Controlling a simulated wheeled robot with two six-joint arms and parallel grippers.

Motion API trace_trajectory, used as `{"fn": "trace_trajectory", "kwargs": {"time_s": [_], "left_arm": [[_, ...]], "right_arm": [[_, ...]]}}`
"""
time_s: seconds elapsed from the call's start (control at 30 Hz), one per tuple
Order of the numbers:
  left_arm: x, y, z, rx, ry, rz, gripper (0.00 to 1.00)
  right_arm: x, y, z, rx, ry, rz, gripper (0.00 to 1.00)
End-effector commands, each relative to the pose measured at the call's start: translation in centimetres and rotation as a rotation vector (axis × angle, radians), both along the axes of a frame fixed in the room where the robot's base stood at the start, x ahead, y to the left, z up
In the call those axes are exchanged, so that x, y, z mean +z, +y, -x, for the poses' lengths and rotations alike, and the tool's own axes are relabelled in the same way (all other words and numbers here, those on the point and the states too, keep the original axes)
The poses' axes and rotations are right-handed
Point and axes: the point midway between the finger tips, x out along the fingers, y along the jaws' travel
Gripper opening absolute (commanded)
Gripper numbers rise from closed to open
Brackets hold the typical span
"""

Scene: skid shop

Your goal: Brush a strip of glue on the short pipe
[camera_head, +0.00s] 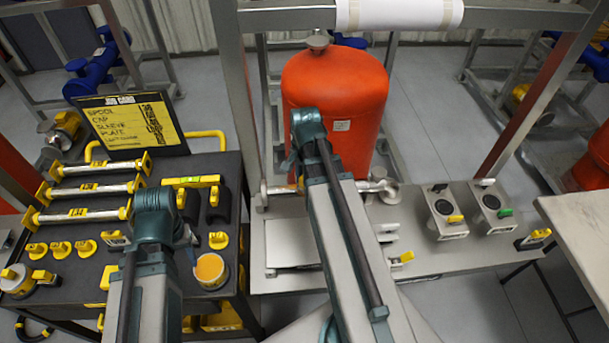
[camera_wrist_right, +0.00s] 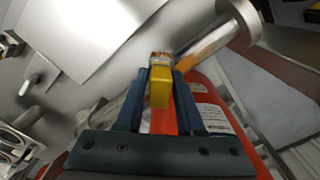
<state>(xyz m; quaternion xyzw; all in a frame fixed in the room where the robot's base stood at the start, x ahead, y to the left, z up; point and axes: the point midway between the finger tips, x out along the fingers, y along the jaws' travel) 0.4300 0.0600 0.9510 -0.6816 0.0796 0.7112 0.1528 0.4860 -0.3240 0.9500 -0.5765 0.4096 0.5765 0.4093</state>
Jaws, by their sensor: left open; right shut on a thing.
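My right gripper (camera_wrist_right: 158,82) is shut on a brush with a yellow handle (camera_wrist_right: 159,91). The brush's brown bristles (camera_wrist_right: 160,59) show just past the fingertips. A grey metal pipe (camera_wrist_right: 208,45) with a flange, seemingly the short pipe, lies beside the bristles; I cannot tell if they touch. In the head view the flanged pipe (camera_head: 374,186) lies in front of the red tank, partly hidden by my right arm, which also hides the right gripper. My left gripper (camera_head: 188,241) hangs open and empty above the black cart, near the glue pot (camera_head: 210,270).
The black cart (camera_head: 85,300) carries several yellow-ended spools (camera_head: 88,191), yellow caps and a job card (camera_head: 132,122). A red tank (camera_head: 350,95) stands behind the grey bench (camera_head: 425,258). Two switch boxes (camera_head: 443,212) sit at its right. Frame posts rise on both sides.

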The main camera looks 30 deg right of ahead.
Motion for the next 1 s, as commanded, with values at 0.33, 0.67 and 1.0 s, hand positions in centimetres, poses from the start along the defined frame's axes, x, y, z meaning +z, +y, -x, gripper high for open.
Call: {"fn": "trace_trajectory", "kwargs": {"time_s": [0.33, 0.67, 1.0], "left_arm": [[0.5, 0.0, 0.0, 0.000, 0.000, 0.000, 0.50], [3.7, 0.0, 0.0, 0.000, 0.000, 0.000, 0.50], [6.2, 0.0, 0.0, 0.000, 0.000, 0.000, 0.50]], "right_arm": [[0.5, 0.0, -0.1, 0.000, 0.000, 0.000, 0.00], [3.7, 0.0, -0.1, -0.001, 0.000, 0.000, 0.00], [6.2, 0.0, -0.1, -0.001, 0.000, 0.000, 0.00]]}}
